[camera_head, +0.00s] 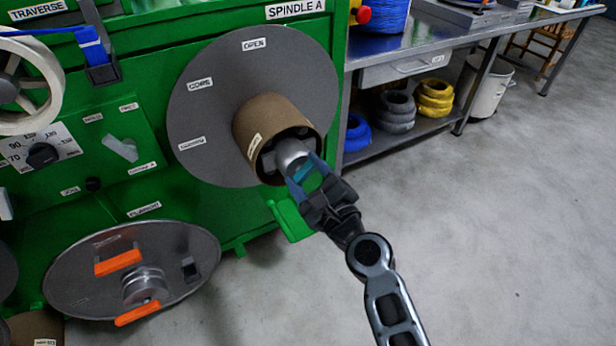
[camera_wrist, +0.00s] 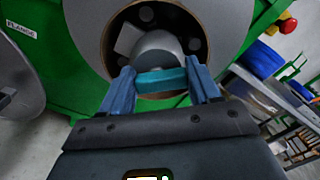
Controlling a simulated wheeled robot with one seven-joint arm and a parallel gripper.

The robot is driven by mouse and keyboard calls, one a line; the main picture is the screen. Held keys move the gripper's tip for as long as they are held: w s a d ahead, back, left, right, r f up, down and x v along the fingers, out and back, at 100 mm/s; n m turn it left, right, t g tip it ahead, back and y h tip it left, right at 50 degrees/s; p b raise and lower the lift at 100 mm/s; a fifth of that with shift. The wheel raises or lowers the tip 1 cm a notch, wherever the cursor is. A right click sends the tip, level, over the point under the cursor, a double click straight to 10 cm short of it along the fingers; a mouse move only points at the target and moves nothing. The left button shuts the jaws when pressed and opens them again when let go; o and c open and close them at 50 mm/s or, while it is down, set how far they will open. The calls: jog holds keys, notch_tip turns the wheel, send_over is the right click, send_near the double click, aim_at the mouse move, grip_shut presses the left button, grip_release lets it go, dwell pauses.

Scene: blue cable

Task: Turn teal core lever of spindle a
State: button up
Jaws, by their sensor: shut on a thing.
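Spindle A's grey round plate (camera_head: 215,105) stands on the green machine under the "SPINDLE A" label. A brown cardboard core (camera_head: 262,118) sticks out from its middle, around a grey hub (camera_head: 291,152). The teal core lever (camera_head: 310,180) sits at the hub's front end and also shows in the wrist view (camera_wrist: 162,80). My gripper (camera_head: 306,176) is shut on the lever, with a blue finger on each side of it. The wrist view shows the fingers (camera_wrist: 163,88) at the lever's two ends. The lever lies about level in the wrist view.
A green bracket (camera_head: 289,220) juts out just below my gripper. A lower metal disc (camera_head: 130,270) with orange handles is at the lower left. A steel bench (camera_head: 430,45) with cable coils on its shelf stands at the right.

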jog(key=n, duration=0.1)
jog(key=n+b, duration=0.1)
jog(key=n, duration=0.2)
jog(key=shift+s+a+f+n+b, duration=0.1)
jog(key=shift+a+f+n+b, duration=0.05)
jog(key=shift+f+n+b, duration=0.2)
jog(key=shift+s+a+n+b, duration=0.1)
jog(key=shift+n+b, duration=1.1)
jog(key=shift+n, duration=1.35)
jog(key=o, duration=1.1)
jog(key=shift+c, duration=0.2)
jog(key=shift+s, duration=0.1)
jog(key=v, duration=0.7)
jog(key=shift+s+d, duration=0.2)
jog(key=shift+s, duration=0.05)
